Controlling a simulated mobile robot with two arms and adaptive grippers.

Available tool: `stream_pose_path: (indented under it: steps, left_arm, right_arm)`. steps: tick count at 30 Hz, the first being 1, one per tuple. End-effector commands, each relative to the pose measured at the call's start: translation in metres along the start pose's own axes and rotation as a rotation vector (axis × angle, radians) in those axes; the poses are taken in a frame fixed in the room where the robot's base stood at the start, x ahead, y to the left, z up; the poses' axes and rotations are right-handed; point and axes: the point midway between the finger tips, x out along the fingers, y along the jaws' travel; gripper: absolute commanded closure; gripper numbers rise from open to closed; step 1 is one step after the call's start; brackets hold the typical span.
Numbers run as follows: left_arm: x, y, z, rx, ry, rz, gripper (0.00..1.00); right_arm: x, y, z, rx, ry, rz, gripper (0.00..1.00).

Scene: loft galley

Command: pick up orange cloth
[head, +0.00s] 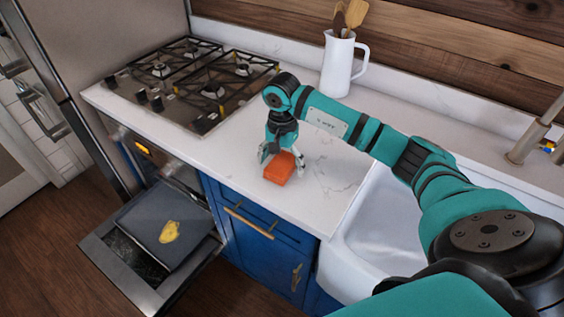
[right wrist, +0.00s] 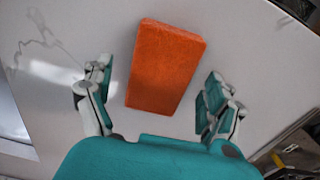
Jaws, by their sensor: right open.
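The orange cloth (head: 280,168) is a thick, folded rectangular block lying on the white counter, between the stove and the sink. My right gripper (head: 280,152) is right above it in the head view, pointing down. In the right wrist view the cloth (right wrist: 166,66) lies between the two open fingers of the right gripper (right wrist: 155,92), with a gap on each side. The fingers do not appear to touch it. My left gripper is not in view.
A gas stove (head: 195,80) is to the left and a white sink (head: 375,235) to the right. A white pitcher (head: 337,65) with wooden utensils stands at the back. The oven door (head: 110,262) is open below, with a tray (head: 165,215) on it holding something yellow.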

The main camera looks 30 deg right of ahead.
Motion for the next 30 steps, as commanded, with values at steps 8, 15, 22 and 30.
stream_pose_path:
  steps: [8, 15, 22, 30]
  left_arm:
    - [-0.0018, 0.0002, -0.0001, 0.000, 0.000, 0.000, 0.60]
    - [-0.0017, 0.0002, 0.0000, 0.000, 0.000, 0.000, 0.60]
    - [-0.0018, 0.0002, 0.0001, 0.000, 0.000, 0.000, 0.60]
    - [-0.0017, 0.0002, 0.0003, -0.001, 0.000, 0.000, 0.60]
  right_arm:
    - [0.0080, -0.0001, -0.0002, 0.000, 0.000, -0.001, 0.11]
    - [0.0077, 0.0000, -0.0002, 0.000, 0.000, -0.001, 0.37]
    - [0.0076, -0.0001, -0.0001, 0.000, 0.000, -0.001, 0.66]
    - [0.0074, -0.0001, -0.0002, 0.000, 0.000, -0.001, 0.66]
